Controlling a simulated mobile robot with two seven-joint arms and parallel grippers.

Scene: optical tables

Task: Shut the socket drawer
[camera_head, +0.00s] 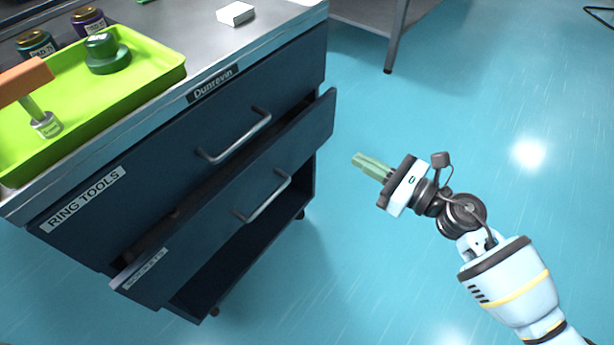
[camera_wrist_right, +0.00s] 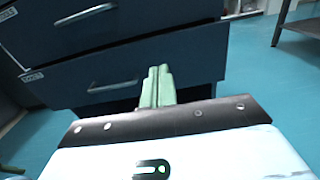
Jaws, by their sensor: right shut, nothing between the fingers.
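My left gripper is not in view.
The upper drawer (camera_head: 170,160), labelled RING TOOLS, looks closed. On the cart top are a lime green tray (camera_head: 150,75) with a hammer-like tool and a green object, jars, and a white block (camera_head: 236,13). Blue floor (camera_head: 440,90) is clear around my right arm.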

